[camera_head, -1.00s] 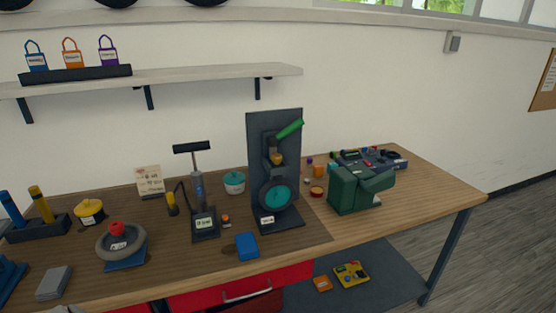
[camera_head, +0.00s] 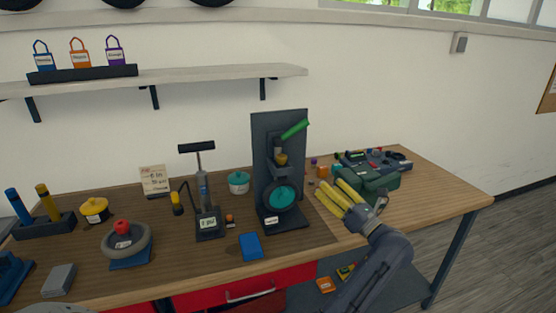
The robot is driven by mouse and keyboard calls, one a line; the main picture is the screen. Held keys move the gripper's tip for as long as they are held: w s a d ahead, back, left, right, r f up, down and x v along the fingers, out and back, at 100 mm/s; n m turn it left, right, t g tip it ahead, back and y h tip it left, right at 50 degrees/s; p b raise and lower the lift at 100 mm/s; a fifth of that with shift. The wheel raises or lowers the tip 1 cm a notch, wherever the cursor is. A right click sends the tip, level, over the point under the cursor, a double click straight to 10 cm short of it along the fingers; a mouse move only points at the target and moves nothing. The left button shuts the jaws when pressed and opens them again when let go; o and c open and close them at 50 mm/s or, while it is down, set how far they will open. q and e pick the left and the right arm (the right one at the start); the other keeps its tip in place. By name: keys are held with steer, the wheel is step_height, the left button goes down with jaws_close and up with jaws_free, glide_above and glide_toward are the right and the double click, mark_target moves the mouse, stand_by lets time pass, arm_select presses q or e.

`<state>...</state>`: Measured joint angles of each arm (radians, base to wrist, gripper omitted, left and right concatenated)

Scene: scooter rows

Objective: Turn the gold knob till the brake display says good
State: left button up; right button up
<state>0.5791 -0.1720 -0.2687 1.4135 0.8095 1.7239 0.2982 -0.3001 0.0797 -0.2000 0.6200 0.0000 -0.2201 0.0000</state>
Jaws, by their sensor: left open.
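The gold knob (camera_head: 282,159) sits on the upright dark brake stand (camera_head: 263,135), below a green lever (camera_head: 295,130) and above a teal disc (camera_head: 281,196). A small white display or label (camera_head: 271,220) is on the stand's base; I cannot read its text. My right gripper is not in view.
A pump with a display (camera_head: 207,222) stands left of the stand. A blue block (camera_head: 250,246) lies in front. A green toolbox (camera_head: 380,181) is behind my gripper, partly hidden. Small orange and purple items sit between stand and toolbox.

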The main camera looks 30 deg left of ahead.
mark_target(285, 158)
arm_select(q)
steer(key=w+a+r+n+g+h, duration=0.1)
steer(key=a, duration=0.5)
steer(key=w+a+r+n+g, duration=0.1)
steer(key=a+n, duration=0.1)
steer(key=a, duration=0.5)
steer(key=w+a+r+n+h, duration=0.1)
steer(key=a, duration=0.5)
steer(key=shift+w+a+r+n+g+h, duration=0.2)
steer(key=shift+w+a+n+g+h, duration=0.1)
steer(key=shift+a+n+g, duration=0.1)
steer(key=shift+s, duration=0.1)
steer(key=shift+c, duration=0.5)
steer(key=shift+r, duration=0.1)
jaws_close()
